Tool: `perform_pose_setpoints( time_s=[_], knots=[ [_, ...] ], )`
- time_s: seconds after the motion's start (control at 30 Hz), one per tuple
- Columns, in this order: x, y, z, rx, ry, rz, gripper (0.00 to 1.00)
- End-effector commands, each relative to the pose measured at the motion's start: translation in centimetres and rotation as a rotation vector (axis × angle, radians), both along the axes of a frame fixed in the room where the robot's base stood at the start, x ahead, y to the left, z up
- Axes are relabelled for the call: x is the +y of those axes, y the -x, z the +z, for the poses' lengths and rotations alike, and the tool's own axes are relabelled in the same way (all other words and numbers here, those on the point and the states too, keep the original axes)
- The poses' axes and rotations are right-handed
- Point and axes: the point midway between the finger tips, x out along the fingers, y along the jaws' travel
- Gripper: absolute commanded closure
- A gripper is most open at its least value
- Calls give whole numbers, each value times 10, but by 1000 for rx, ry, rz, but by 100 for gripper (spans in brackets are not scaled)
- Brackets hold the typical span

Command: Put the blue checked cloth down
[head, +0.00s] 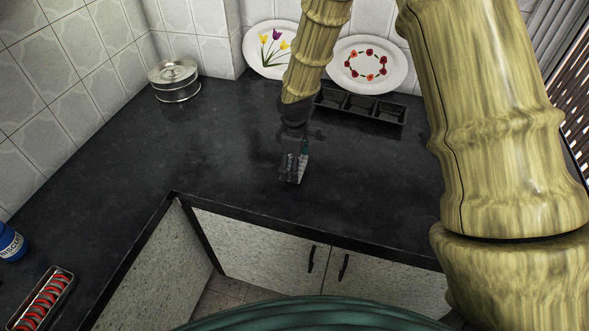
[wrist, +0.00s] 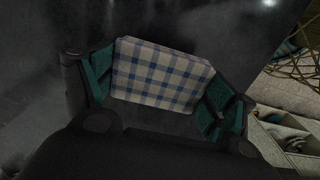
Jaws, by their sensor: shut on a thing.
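The blue checked cloth (wrist: 160,76) is a folded white-and-blue pad between the teal finger pads of my gripper (wrist: 158,90) in the wrist view. Both pads press on its sides. In the head view my gripper (head: 294,160) points down over the middle of the dark countertop (head: 220,150), with the cloth (head: 293,169) small and pale at its tip. I cannot tell whether the cloth touches the counter or hangs just above it.
A dark compartment tray (head: 360,107) lies behind my gripper. Two flowered plates (head: 268,49) (head: 368,64) lean on the tiled wall. A round steel tin (head: 174,81) stands back left. A tray of red items (head: 42,300) and a blue container (head: 10,243) are front left. Counter around my gripper is clear.

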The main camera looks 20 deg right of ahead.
Motion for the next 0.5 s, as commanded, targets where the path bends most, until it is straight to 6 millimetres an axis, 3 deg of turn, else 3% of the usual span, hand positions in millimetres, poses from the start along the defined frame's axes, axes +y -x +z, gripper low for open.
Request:
perform_pose_setpoints(
  time_s=[0.3, 0.5],
  knots=[
    [0, 0, -27, 1, 0, 0, 35],
    [0, 0, -32, 0, 0, 0, 35]
  ],
)
